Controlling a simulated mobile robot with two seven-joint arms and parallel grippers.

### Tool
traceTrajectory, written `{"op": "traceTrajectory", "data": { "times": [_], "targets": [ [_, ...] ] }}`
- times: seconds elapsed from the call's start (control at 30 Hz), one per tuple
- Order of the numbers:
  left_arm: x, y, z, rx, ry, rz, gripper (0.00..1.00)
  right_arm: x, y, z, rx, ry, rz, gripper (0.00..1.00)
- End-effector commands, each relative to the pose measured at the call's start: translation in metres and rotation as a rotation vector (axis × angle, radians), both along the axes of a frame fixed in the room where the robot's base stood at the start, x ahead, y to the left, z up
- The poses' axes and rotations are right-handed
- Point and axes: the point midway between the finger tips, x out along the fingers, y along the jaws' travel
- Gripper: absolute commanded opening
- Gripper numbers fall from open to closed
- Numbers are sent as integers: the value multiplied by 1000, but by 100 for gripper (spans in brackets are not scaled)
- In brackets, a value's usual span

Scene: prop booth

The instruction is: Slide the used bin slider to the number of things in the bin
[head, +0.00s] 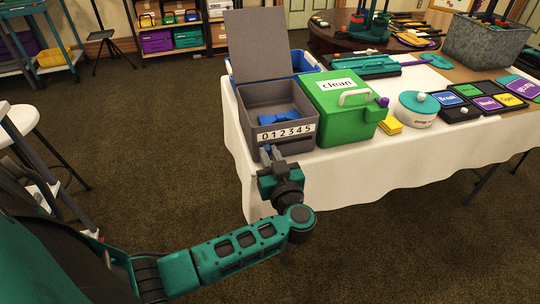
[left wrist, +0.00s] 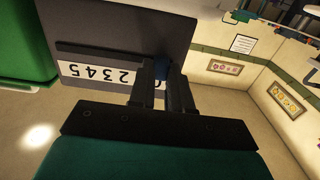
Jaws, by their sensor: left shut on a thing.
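The grey bin (head: 243,116) stands open at the table's left end, its lid raised. A white number strip (head: 287,132) marked 0 to 5 runs along its front. At least one blue thing (head: 281,117) lies inside; I cannot tell exactly how many. My left gripper (head: 267,153) is at the strip's low end, just below the 0. In the left wrist view the strip (left wrist: 98,75) appears upside down, and the fingers (left wrist: 162,88) are shut on a small blue slider knob (left wrist: 161,70) near the 0. The fingers hide the 1. My right gripper is out of view.
A green box (head: 335,105) labelled "clean" stands right beside the bin. A blue crate (head: 305,60) is behind it. A round teal-lidded pot (head: 415,108) and yellow sponges (head: 390,124) are further right. The floor in front of the table is clear.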

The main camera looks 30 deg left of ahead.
Motion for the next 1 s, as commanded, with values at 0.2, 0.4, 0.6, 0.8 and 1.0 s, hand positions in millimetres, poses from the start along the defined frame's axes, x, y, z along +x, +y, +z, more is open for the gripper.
{"op": "traceTrajectory", "data": {
  "times": [0.2,0.4,0.6,0.8,1.0],
  "targets": [
    [1,0,1,-1,-1,2,0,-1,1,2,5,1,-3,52],
    [14,-4,10,5,-19,19,0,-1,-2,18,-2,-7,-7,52],
    [29,-14,11,8,-20,20,0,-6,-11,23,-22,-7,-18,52],
    [35,-24,6,4,-10,7,0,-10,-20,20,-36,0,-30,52],
    [36,-26,4,4,-9,4,0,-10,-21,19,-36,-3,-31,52]
  ]
}}
